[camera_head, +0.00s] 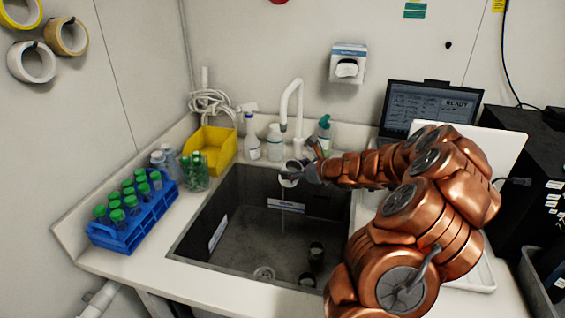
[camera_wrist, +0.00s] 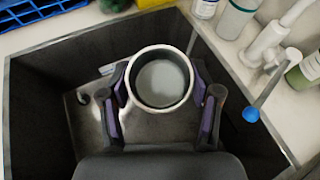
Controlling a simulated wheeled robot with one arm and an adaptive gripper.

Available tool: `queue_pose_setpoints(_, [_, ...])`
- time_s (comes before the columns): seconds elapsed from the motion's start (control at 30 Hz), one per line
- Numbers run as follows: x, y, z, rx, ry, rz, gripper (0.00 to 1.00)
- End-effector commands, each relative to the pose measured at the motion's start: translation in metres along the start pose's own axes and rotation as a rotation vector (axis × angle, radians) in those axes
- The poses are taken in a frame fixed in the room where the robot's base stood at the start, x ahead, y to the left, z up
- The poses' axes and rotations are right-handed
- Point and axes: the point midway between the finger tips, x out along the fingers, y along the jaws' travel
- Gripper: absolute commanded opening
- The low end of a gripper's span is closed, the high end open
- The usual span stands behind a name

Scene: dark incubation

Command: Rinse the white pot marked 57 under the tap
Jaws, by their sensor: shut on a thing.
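My gripper (camera_head: 300,173) is shut on a white pot (camera_head: 289,180) and holds it upright over the sink, near the white tap (camera_head: 291,100). In the wrist view the pot (camera_wrist: 160,78) sits between both fingers of my gripper (camera_wrist: 162,100), its round mouth facing the camera and its inside grey. I cannot tell if water is in it. The mark 57 is not readable. A faint thin vertical line shows below the pot in the head view; I cannot tell if it is water. In the wrist view the tap (camera_wrist: 264,45) is at the upper right.
The dark sink (camera_head: 235,235) has a drain and dark cylindrical things on its floor. A blue rack (camera_head: 135,232) with green-capped bottles stands left. A yellow bin (camera_head: 212,148) and several bottles stand behind the sink. A laptop (camera_head: 428,105) is at the right.

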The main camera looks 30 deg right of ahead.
Motion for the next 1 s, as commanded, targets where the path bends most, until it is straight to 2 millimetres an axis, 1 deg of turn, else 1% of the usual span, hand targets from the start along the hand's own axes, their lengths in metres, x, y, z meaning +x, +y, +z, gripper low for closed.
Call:
queue_pose_setpoints(0.17, [-0.004,0.001,0.003,0.000,-0.001,-0.001,0.21])
queue_pose_setpoints(0.8, [-0.049,0.021,0.021,0.000,-0.002,-0.001,0.21])
queue_pose_setpoints(1.0, [-0.055,0.025,0.023,0.000,-0.001,0.000,0.21])
